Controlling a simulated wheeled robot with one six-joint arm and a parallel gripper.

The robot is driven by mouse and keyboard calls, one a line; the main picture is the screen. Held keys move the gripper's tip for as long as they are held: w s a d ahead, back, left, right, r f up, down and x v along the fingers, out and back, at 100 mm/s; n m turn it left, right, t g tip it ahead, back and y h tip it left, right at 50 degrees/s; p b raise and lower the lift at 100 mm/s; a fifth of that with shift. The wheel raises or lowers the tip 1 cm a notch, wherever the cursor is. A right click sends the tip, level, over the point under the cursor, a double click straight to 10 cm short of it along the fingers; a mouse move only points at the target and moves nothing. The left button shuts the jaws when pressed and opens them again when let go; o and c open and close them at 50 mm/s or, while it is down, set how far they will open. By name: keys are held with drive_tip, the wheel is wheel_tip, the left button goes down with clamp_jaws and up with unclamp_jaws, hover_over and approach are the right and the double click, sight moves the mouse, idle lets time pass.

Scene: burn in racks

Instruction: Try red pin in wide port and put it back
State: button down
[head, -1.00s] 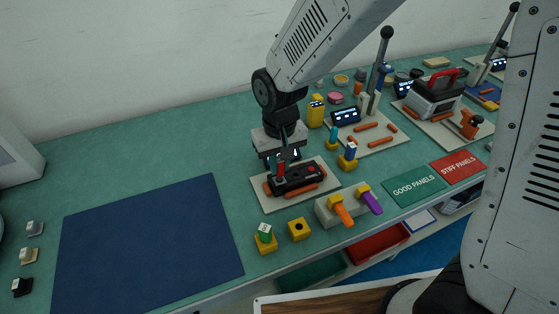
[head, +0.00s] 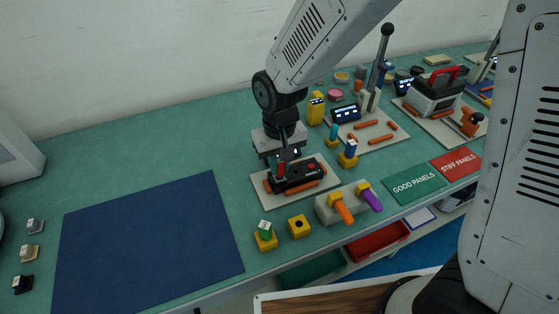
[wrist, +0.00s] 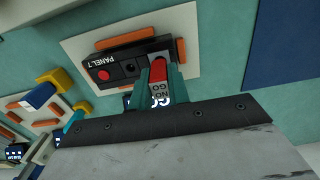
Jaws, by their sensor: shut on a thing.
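My gripper (head: 283,161) is shut on the red pin (head: 281,171), over the left part of the black panel (head: 303,175). In the wrist view, the red pin (wrist: 159,92) is marked NO GO and stands between the teal fingers (wrist: 158,82). The panel (wrist: 124,66) reads PANEL 7 and has a red button and a dark round port (wrist: 129,66). The pin's lower end meets the panel's near end in the picture; I cannot tell whether it is inside a port. A yellow holder with an empty hole (head: 299,228) stands in front.
A yellow holder with a green-topped pin (head: 265,236) stands beside the empty one. A grey block (head: 329,209) carries orange and purple handled tools. Blue-topped pin (head: 348,151) and lever press (head: 381,66) stand behind right. The dark blue mat (head: 145,245) is clear.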

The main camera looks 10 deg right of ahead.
drive_tip(key=shift+f, duration=0.5)
idle(0.6)
drive_tip(key=shift+r, duration=0.1)
idle(1.0)
drive_tip(key=shift+r, duration=3.25)
drive_tip(key=shift+r, duration=0.15)
